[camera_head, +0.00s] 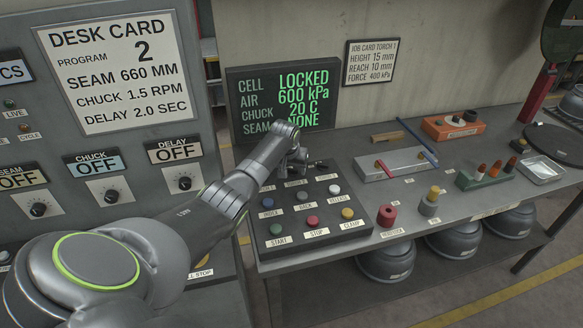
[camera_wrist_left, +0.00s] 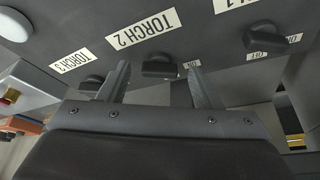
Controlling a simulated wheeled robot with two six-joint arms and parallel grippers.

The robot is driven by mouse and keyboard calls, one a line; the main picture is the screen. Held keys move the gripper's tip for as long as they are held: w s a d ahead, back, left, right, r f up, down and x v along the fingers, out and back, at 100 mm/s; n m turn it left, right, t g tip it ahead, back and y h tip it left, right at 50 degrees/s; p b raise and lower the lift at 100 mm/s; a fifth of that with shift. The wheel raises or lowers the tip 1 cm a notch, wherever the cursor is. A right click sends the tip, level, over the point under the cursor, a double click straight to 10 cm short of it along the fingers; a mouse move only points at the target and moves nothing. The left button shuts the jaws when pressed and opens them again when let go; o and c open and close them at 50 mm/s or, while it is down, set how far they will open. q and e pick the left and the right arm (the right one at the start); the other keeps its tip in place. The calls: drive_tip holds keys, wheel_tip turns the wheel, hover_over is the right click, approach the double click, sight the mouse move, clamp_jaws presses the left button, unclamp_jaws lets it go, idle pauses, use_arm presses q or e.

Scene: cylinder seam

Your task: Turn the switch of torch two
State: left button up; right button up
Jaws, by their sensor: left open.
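The black switch of torch two (camera_wrist_left: 158,68) sits under its white TORCH 2 label (camera_wrist_left: 144,38) in the left wrist view. My left gripper (camera_wrist_left: 158,72) is open. Its two fingers appear on either side of this switch with gaps to both; I cannot tell how far they are from the panel. The TORCH 3 switch (camera_wrist_left: 92,83) is near the left finger, and the TORCH 1 switch (camera_wrist_left: 272,43) is to the right. In the head view my left gripper (camera_head: 295,160) is over the back row of the button panel (camera_head: 262,246) and hides part of it.
Coloured buttons fill the panel's front rows, including a white one (camera_head: 334,190). A dark display (camera_head: 284,98) stands behind the panel. A grey block with coloured rods (camera_head: 395,163) and a red knob (camera_head: 387,215) are on the bench to the right.

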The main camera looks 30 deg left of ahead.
use_arm(q)
drive_tip(key=c, duration=1)
